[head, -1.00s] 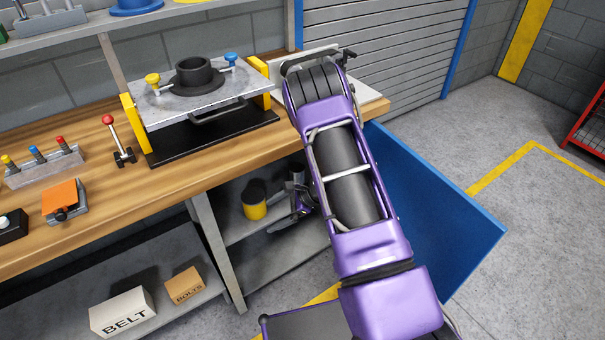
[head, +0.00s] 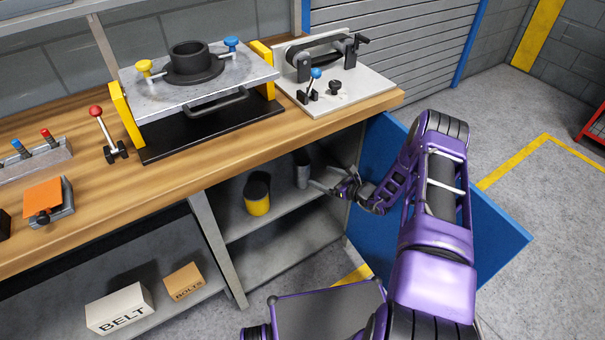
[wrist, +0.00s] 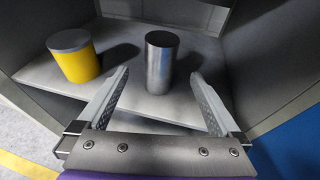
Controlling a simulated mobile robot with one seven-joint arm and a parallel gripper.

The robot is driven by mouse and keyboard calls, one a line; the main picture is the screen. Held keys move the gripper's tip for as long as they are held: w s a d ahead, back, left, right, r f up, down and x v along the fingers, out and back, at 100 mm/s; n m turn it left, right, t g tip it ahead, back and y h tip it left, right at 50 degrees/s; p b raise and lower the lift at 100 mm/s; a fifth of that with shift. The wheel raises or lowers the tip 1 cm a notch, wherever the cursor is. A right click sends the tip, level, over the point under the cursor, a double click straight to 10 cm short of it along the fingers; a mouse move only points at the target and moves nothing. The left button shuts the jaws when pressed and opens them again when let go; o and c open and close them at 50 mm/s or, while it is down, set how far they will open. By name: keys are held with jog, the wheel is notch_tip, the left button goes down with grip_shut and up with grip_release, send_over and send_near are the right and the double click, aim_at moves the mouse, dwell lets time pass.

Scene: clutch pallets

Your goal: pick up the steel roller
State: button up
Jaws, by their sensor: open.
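The steel roller (wrist: 159,62) is a dark grey metal cylinder standing upright on the cupboard shelf. In the head view the steel roller (head: 303,170) shows at the shelf's right part. My gripper (wrist: 160,90) is open in the wrist view, its fingers pointing toward the roller. The roller stands just beyond the fingertips, roughly centred between them, and nothing is held. In the head view my gripper (head: 322,182) is at the cupboard opening, just right of the roller.
A yellow cylinder with a dark top (wrist: 74,56) stands left of the roller on the same shelf (wrist: 120,102). The workbench top (head: 190,165) lies above. An open blue door (head: 495,225) is on the right. Boxes marked BELT (head: 119,307) and BOLTS (head: 184,281) sit lower left.

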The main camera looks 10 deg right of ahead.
aim_at(302, 166)
jog(key=b+x, duration=0.1)
jog(key=x, duration=1)
jog(key=shift+w+b, duration=0.15)
jog(key=shift+b, duration=0.25)
jog(key=shift+r, duration=0.1)
grip_shut()
